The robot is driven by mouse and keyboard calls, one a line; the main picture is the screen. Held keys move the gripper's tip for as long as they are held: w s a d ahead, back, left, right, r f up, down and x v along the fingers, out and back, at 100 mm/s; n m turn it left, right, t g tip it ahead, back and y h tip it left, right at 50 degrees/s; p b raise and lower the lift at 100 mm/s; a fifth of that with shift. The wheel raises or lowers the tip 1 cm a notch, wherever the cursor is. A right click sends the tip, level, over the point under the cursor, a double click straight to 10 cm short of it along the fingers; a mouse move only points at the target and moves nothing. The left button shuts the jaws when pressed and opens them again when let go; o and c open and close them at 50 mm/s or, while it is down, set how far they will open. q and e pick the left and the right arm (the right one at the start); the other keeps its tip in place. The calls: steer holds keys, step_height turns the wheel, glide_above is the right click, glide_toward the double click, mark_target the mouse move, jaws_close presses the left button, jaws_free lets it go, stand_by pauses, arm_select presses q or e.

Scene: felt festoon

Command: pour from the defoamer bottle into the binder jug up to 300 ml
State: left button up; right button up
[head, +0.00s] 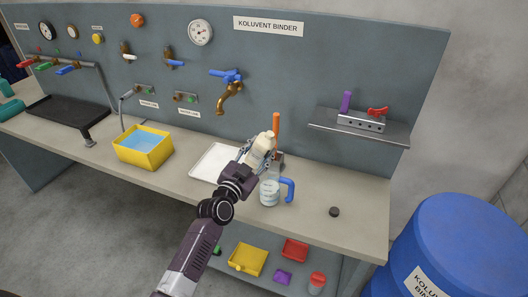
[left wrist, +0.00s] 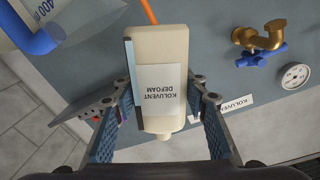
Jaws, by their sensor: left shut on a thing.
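My left gripper (head: 262,150) is shut on the cream defoamer bottle (head: 264,143), above the bench just behind the jug. In the left wrist view the bottle (left wrist: 160,50) sits between both fingers (left wrist: 165,120), its label reading KOLUVENT DEFOAM. Its narrow neck points to that picture's bottom; the tap also appears inverted there, so the bottle looks roughly upright. The clear binder jug (head: 269,193) with a blue handle stands on the bench; part of it shows in the left wrist view (left wrist: 85,12). Its fill level is too small to read. No stream shows. My right gripper is out of view.
A white tray (head: 207,163) and an orange-handled tool (head: 276,124) are near the bottle. A small dark disc (head: 334,211) lies right of the jug. A yellow basin (head: 143,158) stands left. A brass tap (head: 225,98) and a shelf (head: 330,130) project from the panel.

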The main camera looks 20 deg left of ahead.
mark_target(247, 159)
arm_select(q)
steer(key=shift+a+m, duration=0.6)
steer(key=shift+m, duration=0.4)
steer(key=shift+w+a+f+m+b, duration=0.1)
steer(key=shift+a+f+m+b, duration=0.25)
steer(key=shift+m+b, duration=0.2)
steer(key=shift+a+f+m, duration=0.3)
steer(key=shift+m, duration=0.35)
steer(key=shift+b, duration=0.3)
steer(key=shift+w+a+f+m+b, duration=0.1)
steer(key=shift+a+f+m+b, duration=0.15)
steer(key=shift+f+m+b, duration=0.25)
steer(key=shift+a+f+m+b, duration=0.25)
steer(key=shift+f+m, duration=0.2)
steer(key=shift+m, duration=0.15)
